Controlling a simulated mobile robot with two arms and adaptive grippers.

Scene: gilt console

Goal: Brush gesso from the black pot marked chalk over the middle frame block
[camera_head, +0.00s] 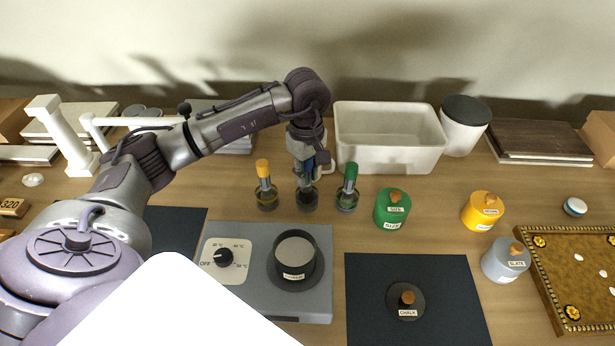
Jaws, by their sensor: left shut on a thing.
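My left gripper (307,172) points down, shut on a brush with a bluish handle, largely hidden by the fingers. The brush stands over or in the middle glass jar (307,200); whether its tip is inside is hard to tell. An open black pot (295,277) with a pale top surface sits on the grey warmer; its label is too small to read. A gilt-edged brown panel (575,265) with small white ovals is cut off at right. No middle frame block is clearly identifiable.
Jars with a yellow-handled brush (264,170) and green-handled brush (350,174) flank the middle jar. Green (392,212), yellow (482,213) and grey (505,263) lidded pots stand right. The warmer (240,290) has a dial. A white bin (390,155) stands behind.

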